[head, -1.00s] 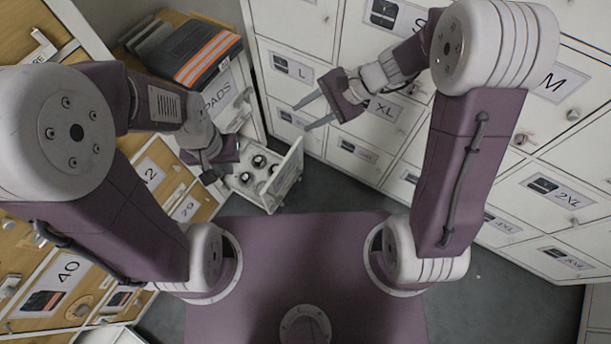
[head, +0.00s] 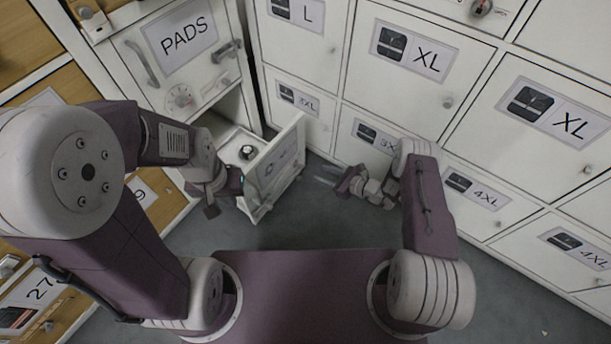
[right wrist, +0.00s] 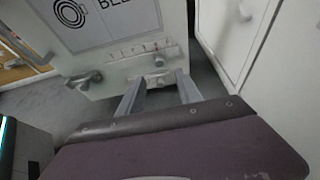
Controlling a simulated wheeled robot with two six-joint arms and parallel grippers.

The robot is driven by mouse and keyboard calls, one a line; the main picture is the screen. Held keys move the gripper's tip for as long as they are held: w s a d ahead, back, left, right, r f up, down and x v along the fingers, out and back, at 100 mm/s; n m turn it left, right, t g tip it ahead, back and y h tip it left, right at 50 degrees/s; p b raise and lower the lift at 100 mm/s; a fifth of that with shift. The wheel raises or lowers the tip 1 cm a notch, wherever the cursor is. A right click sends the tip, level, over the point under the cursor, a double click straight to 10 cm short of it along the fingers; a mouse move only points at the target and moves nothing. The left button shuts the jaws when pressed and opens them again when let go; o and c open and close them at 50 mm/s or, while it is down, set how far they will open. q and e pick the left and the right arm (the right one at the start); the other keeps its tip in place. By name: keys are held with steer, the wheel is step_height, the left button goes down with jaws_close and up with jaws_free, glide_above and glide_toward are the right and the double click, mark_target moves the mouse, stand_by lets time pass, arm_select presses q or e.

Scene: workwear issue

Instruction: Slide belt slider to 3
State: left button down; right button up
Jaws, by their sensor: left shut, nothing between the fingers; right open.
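The belt drawer front (head: 277,160) stands pulled out from the white cabinet in the head view. In the right wrist view its panel (right wrist: 105,62) carries a label partly reading "BEL", with a row of scale marks under it. A small slider knob (right wrist: 159,61) sits below the scale, toward its right part; the scale figures are too small to read. My right gripper (head: 330,174) is open, its fingers pointing at the drawer front. In the right wrist view its fingers (right wrist: 160,92) are apart, below the knob, with nothing between them. My left gripper (head: 216,200) is shut and empty beside the drawer's left side.
A lever-like handle (right wrist: 84,80) sticks out at the panel's lower left. The PADS door (head: 182,60) is above the open drawer. White lockers (head: 400,85) line the back and right. Grey floor (head: 310,225) is clear between the drawer and my base.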

mark_target(299, 165)
steer(key=b+x, duration=0.6)
steer(key=x, duration=0.3)
steer(key=shift+r, duration=0.15)
jaws_close()
stand_by(1.1)
